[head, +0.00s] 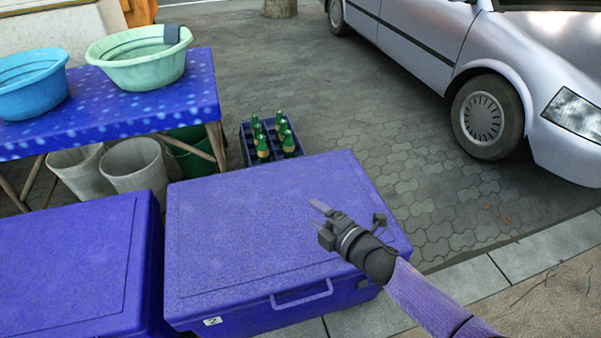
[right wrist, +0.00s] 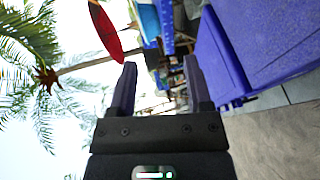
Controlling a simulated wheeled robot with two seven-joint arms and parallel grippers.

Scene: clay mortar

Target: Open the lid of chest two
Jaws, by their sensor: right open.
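Chest two (head: 255,225) is a large blue box with its lid shut, in the middle of the head view. A small label with a "2" (head: 213,321) is on its front face at the lower left. A blue handle (head: 302,294) sticks out along the lid's front edge. My right gripper (head: 318,210) appears over the right part of the lid; its height above it is hard to judge. In the right wrist view its two fingers (right wrist: 158,88) are apart with nothing between them, and blue chest surfaces (right wrist: 235,60) show at the right. My left gripper is not in view.
Another blue chest (head: 70,265) stands close on the left. Behind are a table (head: 200,100) with two basins (head: 145,65), buckets (head: 130,165) and a crate of green bottles (head: 243,140). A silver car (head: 420,40) is parked at the back right. Pavement right of the chest is clear.

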